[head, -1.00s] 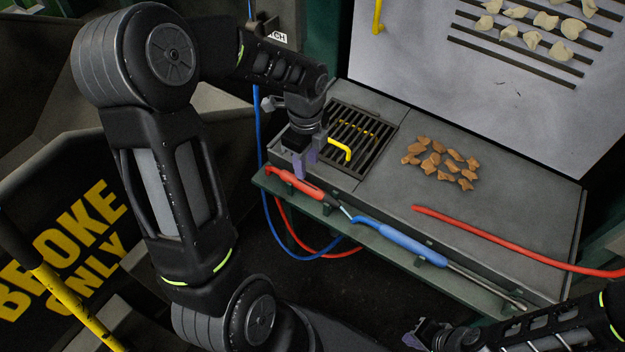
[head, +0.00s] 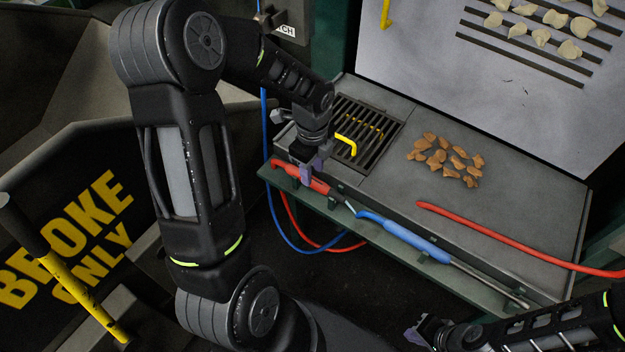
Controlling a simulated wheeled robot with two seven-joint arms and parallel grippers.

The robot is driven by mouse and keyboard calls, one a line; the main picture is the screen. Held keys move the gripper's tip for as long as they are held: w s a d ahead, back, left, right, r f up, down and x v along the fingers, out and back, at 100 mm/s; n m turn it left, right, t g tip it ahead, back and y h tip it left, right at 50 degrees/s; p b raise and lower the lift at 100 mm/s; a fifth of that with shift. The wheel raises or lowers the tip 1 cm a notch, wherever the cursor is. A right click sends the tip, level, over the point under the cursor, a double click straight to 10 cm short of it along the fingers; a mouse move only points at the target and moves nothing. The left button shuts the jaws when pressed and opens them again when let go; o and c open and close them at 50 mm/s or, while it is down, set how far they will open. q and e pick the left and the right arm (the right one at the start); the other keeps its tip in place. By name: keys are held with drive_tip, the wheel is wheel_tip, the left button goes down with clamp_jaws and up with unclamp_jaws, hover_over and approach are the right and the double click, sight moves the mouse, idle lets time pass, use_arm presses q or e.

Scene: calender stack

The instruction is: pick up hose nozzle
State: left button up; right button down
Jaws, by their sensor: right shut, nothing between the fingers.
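A red-handled tool (head: 318,186) with a pale tip, which looks like the hose nozzle, lies on the narrow green ledge at the front of the bench. My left gripper (head: 305,170) points down at the left part of its red handle, with purple fingertips at or just over it. The fingers overlap the handle, so I cannot tell whether they grip it. A blue-handled lance (head: 405,237) with a long metal rod lies on the same ledge to the right. My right gripper (head: 420,332) is shut and empty at the bottom, away from the ledge.
A slotted grate (head: 362,140) with a yellow bent handle is behind my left gripper. Red and blue hoses (head: 290,238) loop below the ledge. A "BROKE ONLY" bin (head: 70,235) stands at left.

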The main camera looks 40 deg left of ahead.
sight(313, 178)
use_arm(q)
drive_tip(key=shift+f, duration=1.6)
clamp_jaws()
